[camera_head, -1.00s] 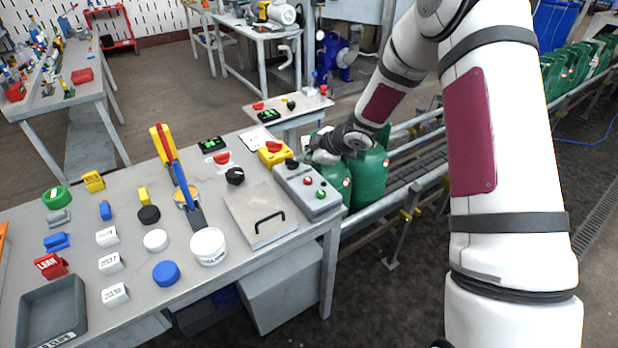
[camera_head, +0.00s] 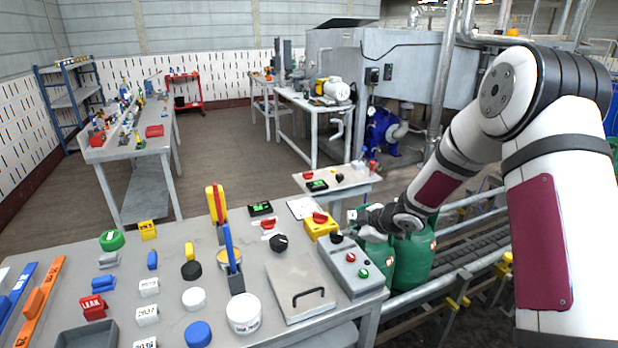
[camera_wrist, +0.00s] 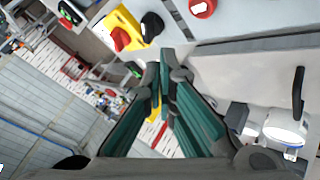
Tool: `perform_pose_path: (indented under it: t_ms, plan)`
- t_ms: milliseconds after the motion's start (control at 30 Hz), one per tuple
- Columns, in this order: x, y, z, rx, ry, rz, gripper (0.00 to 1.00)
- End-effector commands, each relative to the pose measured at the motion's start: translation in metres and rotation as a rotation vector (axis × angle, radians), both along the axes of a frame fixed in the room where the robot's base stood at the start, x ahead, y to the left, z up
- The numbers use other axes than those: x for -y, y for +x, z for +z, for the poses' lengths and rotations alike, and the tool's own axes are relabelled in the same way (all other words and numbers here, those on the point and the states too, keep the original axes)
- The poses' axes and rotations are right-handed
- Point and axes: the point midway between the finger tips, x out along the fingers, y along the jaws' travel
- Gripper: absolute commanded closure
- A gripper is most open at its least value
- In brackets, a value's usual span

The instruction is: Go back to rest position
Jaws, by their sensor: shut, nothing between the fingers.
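My gripper (camera_head: 354,216) is at the right end of the workbench, close to the yellow switch box with a red knob (camera_head: 320,224). In the wrist view my gripper's green and grey fingers (camera_wrist: 170,68) are together and hold nothing. The grey control box (camera_head: 352,268) with red and green buttons stands just below it in the head view. Green canisters (camera_head: 414,260) stand behind and under my wrist at the conveyor. Whether my gripper touches the switch box cannot be told.
The workbench (camera_head: 215,290) holds several blocks, caps, a white tub (camera_head: 243,312) and a metal plate with a handle (camera_head: 300,286). The conveyor (camera_head: 470,262) runs along the right. A small side table (camera_head: 345,180) stands behind. Open floor (camera_head: 230,150) lies beyond the bench.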

Motion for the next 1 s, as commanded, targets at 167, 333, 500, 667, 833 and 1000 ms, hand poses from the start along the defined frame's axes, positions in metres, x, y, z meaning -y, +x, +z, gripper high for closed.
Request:
perform_pose_path:
  t_ms: [167, 333, 500, 667, 833, 1000]
  plan:
    - [0.017, -0.005, 0.051, 0.010, -0.056, -0.121, 1.00]
    - [0.041, -0.031, 0.117, 0.003, -0.106, -0.319, 1.00]
    - [0.058, -0.076, 0.176, -0.014, -0.112, -0.521, 1.00]
    - [0.067, -0.133, 0.219, -0.047, -0.079, -0.700, 1.00]
    - [0.067, -0.203, 0.250, -0.104, -0.005, -0.868, 1.00]
    - [0.057, -0.278, 0.263, -0.186, 0.103, -1.003, 1.00]
